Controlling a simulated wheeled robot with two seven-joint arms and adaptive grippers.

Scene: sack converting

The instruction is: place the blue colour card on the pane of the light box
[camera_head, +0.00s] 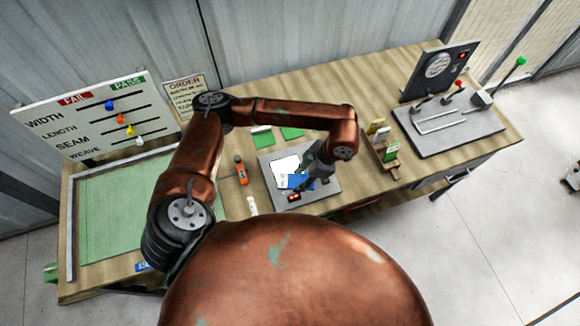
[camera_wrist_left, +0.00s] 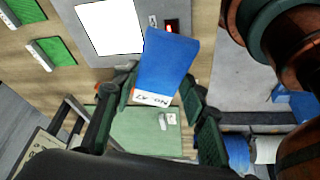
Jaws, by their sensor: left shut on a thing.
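The blue colour card (camera_head: 298,181) is in my left gripper (camera_head: 309,174), whose fingers are shut on it. In the left wrist view the card (camera_wrist_left: 167,62) reaches out from between the fingers of the gripper (camera_wrist_left: 160,88), with a white label strip at its near end. The light box (camera_head: 325,190) is a flat grey unit on the bench with a lit white pane (camera_head: 284,166). The card is over the pane's near side in the head view, but beside the pane (camera_wrist_left: 109,27) in the wrist view. Its height above the box is hard to tell. My right gripper is not in view.
An orange-handled tool (camera_head: 241,170) lies left of the light box. Green cards (camera_head: 262,138) lie behind it. A wooden rack of cards (camera_head: 386,152) stands to its right. A grey lever panel (camera_head: 450,130) is at the far right, a check board (camera_head: 95,115) at left.

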